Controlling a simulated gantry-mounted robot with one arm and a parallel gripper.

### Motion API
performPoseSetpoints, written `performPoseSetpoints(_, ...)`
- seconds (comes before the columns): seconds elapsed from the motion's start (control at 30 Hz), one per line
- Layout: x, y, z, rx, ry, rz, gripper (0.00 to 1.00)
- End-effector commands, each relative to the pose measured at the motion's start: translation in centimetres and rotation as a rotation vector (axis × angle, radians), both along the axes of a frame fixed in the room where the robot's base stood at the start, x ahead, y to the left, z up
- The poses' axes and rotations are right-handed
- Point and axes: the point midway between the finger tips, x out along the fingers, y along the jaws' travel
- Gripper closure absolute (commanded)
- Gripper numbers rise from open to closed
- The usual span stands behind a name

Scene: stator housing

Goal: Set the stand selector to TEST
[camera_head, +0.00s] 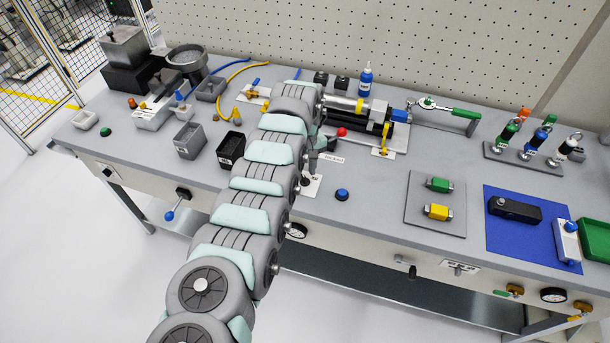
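A dark round knob (306,179) sits on a white plate (312,188) near the middle of the bench, directly below the end of my arm. It may be the stand selector. Its pointer and any position marks are too small or hidden to read, so its setting cannot be told. My gripper (312,160) is at the end of the arm, pointing down just above this knob. The arm partly hides it. I cannot tell whether it touches the knob or how far its fingers are apart.
A small label (331,158), a red button (342,132) and a metal cylinder fixture (345,104) lie close by on the right. A blue button (342,194) is at the front. The bench (375,215) is clear around the blue button.

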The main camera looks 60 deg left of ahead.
Motion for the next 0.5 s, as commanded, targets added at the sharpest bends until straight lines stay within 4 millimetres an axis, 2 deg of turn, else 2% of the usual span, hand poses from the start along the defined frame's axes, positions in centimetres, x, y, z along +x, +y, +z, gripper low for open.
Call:
performPoseSetpoints(0.03,0.0,-0.2,-1.0,-0.004,0.004,-0.001,0.68)
performPoseSetpoints(0.13,0.0,-0.2,-1.8,-0.004,0.004,-0.002,0.68)
performPoseSetpoints(0.5,0.0,0.0,-2.1,0.001,0.000,-0.001,0.68)
